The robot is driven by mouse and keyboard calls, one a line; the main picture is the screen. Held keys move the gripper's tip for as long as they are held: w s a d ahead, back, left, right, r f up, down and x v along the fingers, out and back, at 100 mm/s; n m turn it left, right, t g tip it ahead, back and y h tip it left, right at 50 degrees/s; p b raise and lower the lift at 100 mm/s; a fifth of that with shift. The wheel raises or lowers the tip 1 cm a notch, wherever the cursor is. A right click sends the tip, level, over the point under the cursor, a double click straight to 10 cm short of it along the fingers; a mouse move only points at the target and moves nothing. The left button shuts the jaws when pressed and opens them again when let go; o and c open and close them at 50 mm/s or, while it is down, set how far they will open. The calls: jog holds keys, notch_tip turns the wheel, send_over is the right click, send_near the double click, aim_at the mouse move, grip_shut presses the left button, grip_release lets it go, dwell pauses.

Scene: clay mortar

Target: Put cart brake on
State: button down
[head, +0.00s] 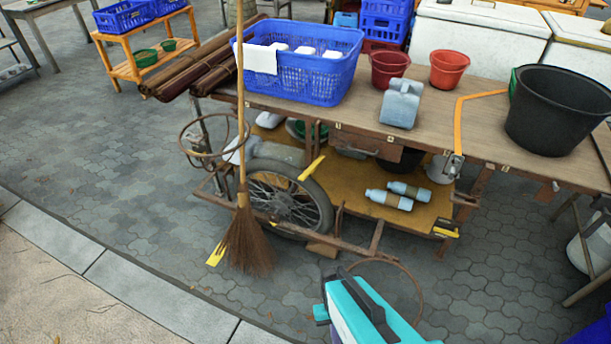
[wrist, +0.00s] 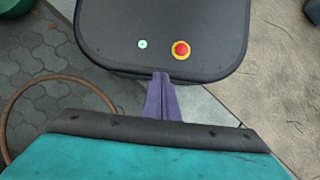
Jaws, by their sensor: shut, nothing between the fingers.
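The cart (head: 335,110) has a wooden top and a rusty metal frame. Its spoked wheel (head: 327,215) stands on the paving under the left part. A yellow lever (head: 311,168) slants upward at the wheel's upper right. Another yellow handle (head: 446,232) shows at the lower shelf's right end. I cannot tell for certain which one is the brake. My gripper (wrist: 161,97) is shut and empty in the wrist view, over my own dark body panel and apart from the cart. In the head view my teal arm reaches in at the bottom; its fingers cannot be made out.
A straw broom (head: 248,240) leans upright at the wheel's left, with a yellow piece (head: 216,254) beside it. Two bottles (head: 398,194) lie on the lower shelf (head: 350,198). A blue basket (head: 305,75) and black bucket (head: 557,112) stand on top. Paving before the cart is mostly clear.

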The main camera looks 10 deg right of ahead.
jog(key=w+r+t+p, duration=0.2)
jog(key=w+r+p, duration=0.2)
jog(key=w, duration=1)
jog(key=m+t+p, duration=0.3)
jog(key=t+p, duration=0.2)
jog(key=p, duration=0.5)
send_near(305, 174)
jog(key=shift+w+a+r, duration=0.1)
jog(key=shift+a+r, duration=0.05)
jog(key=shift+r, duration=0.1)
jog(key=shift+f, duration=0.1)
jog(key=shift+w+f+b, duration=0.15)
jog(key=shift+f+b, duration=0.3)
jog(key=shift+f, duration=1.3)
jog(key=shift+w+f+b, duration=0.15)
jog(key=shift+f+b, duration=0.25)
jog(key=shift+f, duration=1.3)
